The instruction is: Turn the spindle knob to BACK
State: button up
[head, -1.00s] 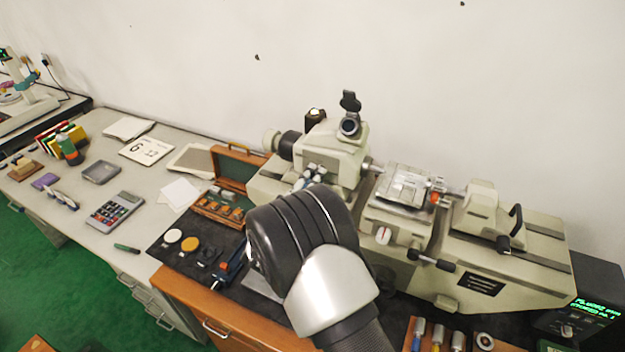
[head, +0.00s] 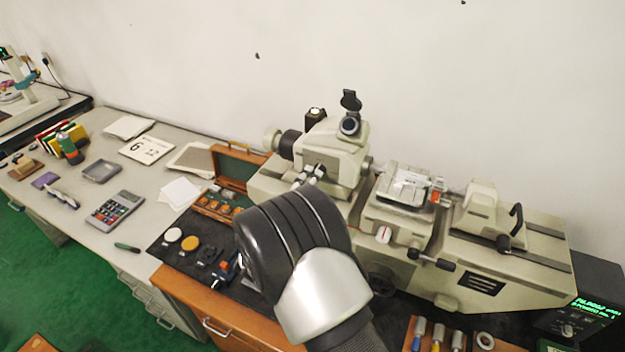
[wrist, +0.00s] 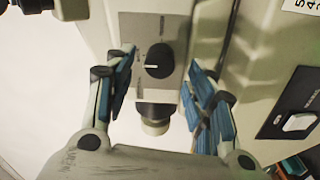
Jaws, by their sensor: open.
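The spindle knob (wrist: 159,61) is round and black with a white pointer line. The plate's small lettering is too small to read. My gripper (wrist: 162,57) is open, with one blue-padded finger on each side of the knob and a visible gap on both sides. In the head view my gripper (head: 311,175) is in front of the left housing of the pale green measuring machine (head: 345,150), and my arm hides part of that area.
A black eyepiece (head: 349,125) rises above the housing. The machine's stage (head: 404,187) and tailstock (head: 483,205) lie to the right. A wooden case (head: 240,167) stands open to the left. Below the knob a pale, dark-collared cylinder (wrist: 154,120) sticks out.

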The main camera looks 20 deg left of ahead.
jog(key=s, duration=0.9)
jog(key=shift+s+a+f, duration=0.15)
jog(key=shift+s+a, duration=0.1)
jog(key=shift+a, duration=0.15)
jog(key=w+d+r+m+g+y+b, duration=0.3)
jog(key=w+d+r+m+g+b, duration=0.15)
jog(key=w, duration=0.35)
jog(key=s+d+r+m+g+y+b, duration=0.2)
jog(key=s+d+r+y, duration=0.1)
jog(key=d+r, duration=0.3)
jog(key=s+d+f+m+g+h+b, duration=0.1)
jog(key=s+d+f+m+g+b, duration=0.1)
jog(key=s+d, duration=0.7)
jog(key=s+d+f+m+g+h+b, duration=0.2)
jog(key=s+d+f+m, duration=0.1)
jog(key=s+d, duration=0.6)
jog(key=s+d+f+m+g+h+b, duration=0.1)
jog(key=s+d+f+m+g+b, duration=0.1)
jog(key=s+d, duration=0.7)
notch_tip(320, 180, down, 2)
jog(key=shift+s+d+f+m+g+h, duration=0.15)
jog(key=shift+s+d+m+g+h, duration=0.35)
jog(key=shift+s+m, duration=0.4)
jog(key=shift+s+a, duration=0.1)
jog(key=shift+a, duration=0.05)
